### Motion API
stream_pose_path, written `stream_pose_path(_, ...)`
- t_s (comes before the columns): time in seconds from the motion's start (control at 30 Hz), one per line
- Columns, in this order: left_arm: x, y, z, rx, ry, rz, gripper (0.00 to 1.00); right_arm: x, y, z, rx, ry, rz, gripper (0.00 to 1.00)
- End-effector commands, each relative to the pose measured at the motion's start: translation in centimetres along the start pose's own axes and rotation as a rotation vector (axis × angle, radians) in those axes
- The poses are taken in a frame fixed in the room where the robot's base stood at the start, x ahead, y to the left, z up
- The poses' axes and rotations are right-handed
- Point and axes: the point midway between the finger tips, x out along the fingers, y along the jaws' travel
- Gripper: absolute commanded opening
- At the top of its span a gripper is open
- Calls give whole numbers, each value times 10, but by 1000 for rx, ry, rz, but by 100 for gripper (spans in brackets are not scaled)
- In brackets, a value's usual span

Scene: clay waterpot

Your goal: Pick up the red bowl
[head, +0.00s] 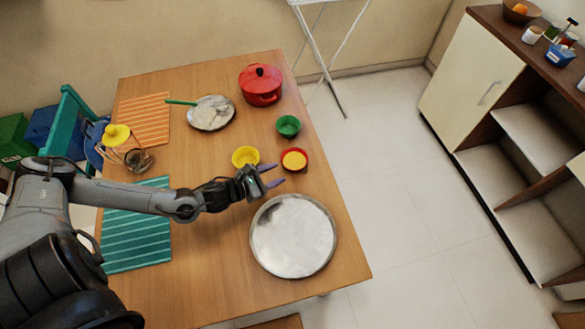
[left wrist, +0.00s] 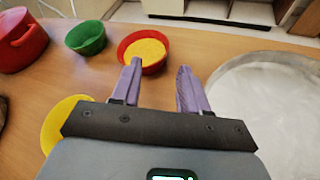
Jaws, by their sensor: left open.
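The red bowl (head: 294,159) stands upright on the wooden table near its right edge, with yellow contents inside. In the left wrist view the red bowl (left wrist: 145,50) is just beyond my fingertips. My left gripper (head: 273,175) is open and empty, short of the bowl on its lower left side. In the left wrist view, the purple fingers of my left gripper (left wrist: 160,66) are spread, and the left fingertip overlaps the bowl's near rim; I cannot tell whether it touches. My right gripper is in neither view.
A yellow bowl (head: 246,156) is left of the red bowl, and a green bowl (head: 288,126) is behind it. A large round metal tray (head: 292,237) lies in front. A red lidded pot (head: 261,85) and a plate (head: 212,114) are farther back. Bare table (head: 205,280) shows at front left.

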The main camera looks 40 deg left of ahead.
Motion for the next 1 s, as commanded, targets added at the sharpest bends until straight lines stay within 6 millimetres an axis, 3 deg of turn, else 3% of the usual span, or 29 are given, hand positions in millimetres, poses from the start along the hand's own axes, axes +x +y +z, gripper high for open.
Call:
stream_pose_path(0.3,42,-1,-1,-5,-8,4,44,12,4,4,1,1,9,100)
stream_pose_path(0.67,66,-1,-3,-5,-6,2,44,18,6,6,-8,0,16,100)
stream_pose_path(1.0,105,0,-5,-5,-6,1,44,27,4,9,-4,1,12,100)
